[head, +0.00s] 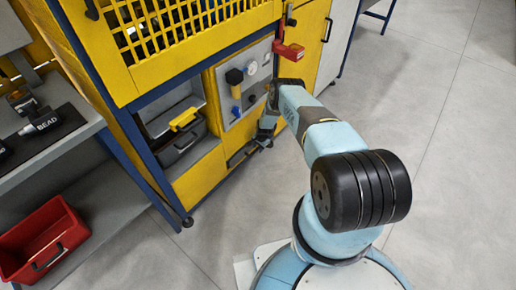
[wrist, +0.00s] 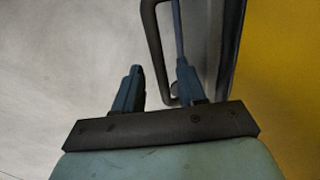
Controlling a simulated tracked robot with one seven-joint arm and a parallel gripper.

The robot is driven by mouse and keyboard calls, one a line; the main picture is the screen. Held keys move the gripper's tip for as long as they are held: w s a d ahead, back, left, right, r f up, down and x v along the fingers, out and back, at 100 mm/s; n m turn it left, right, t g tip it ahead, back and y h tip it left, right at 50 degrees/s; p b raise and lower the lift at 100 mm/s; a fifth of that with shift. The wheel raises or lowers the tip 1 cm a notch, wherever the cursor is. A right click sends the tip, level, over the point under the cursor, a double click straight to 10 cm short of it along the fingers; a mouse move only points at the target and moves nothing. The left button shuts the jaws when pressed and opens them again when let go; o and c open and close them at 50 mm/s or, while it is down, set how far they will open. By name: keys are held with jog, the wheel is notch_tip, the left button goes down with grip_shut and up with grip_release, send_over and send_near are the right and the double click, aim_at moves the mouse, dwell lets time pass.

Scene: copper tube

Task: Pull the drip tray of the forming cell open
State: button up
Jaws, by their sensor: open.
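The forming cell (head: 205,178) is a yellow cabinet in a dark blue frame. A dark bar handle (head: 240,153) shows low on its front, partly hidden by my gripper; I take it for the handle of the drip tray. My gripper (head: 264,137) is low at the cell's front, beside this handle. In the wrist view my gripper (wrist: 158,82) has its two blue-grey fingers apart. The dark curved handle (wrist: 157,45) reaches between the fingertips, nearer the right finger. Contact cannot be told. The tray front looks flush with the cell.
A panel with a gauge and valve knobs (head: 246,85) is above. A red bracket (head: 289,50) sticks out higher up. An open bay (head: 180,125) holds a dark bin with a yellow handle. A red crate (head: 45,240) stands at left. The grey floor (head: 440,150) at right is clear.

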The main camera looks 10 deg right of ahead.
jog(key=shift+c, duration=0.4)
grip_shut()
